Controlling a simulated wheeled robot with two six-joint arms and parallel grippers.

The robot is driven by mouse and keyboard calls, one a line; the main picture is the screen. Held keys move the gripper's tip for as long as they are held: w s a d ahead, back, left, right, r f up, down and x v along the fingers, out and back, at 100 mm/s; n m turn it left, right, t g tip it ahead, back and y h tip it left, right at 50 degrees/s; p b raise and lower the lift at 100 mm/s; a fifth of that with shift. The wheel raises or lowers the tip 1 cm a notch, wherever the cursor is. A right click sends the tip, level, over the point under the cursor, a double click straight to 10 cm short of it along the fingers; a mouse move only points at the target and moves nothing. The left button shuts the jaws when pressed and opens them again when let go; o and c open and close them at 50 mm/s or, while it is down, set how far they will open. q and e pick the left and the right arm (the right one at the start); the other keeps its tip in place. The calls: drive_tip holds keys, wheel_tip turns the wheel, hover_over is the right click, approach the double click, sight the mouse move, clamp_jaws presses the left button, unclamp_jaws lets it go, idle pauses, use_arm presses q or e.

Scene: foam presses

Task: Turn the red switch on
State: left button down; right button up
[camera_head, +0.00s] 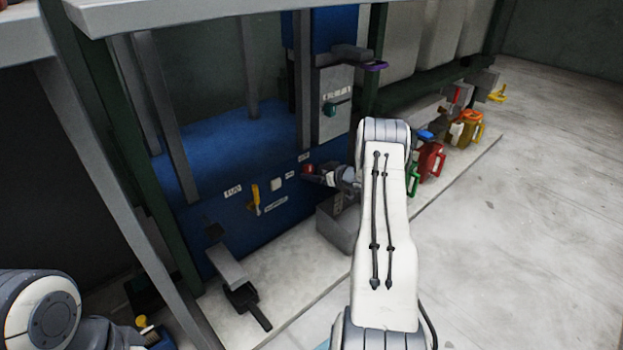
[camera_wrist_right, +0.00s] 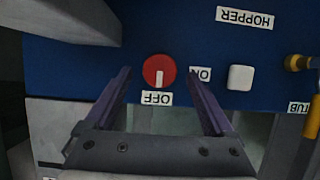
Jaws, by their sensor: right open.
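The red switch (camera_wrist_right: 159,71) is a round knob on the blue panel. In the upside-down right wrist view, its white mark points at the OFF label (camera_wrist_right: 157,98); the ON label (camera_wrist_right: 201,74) is to its right. In the head view, the red switch (camera_head: 308,169) is small and partly hidden by my gripper. My right gripper (camera_wrist_right: 159,74) is open, with its purple fingers on either side of the switch; I cannot tell if they touch it. It also shows in the head view (camera_head: 318,176). My left arm shows at the lower left; its gripper is not clearly visible.
A white button (camera_wrist_right: 240,77) and a yellow handle (camera_wrist_right: 298,63) are on the same panel. A teal knob (camera_head: 330,109) sits on a grey box above. Open floor lies at right.

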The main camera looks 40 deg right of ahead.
drive_tip(key=shift+b+x, duration=0.45)
drive_tip(key=shift+x, duration=0.8)
drive_tip(key=c, duration=1.3)
drive_tip(key=shift+c, duration=0.2)
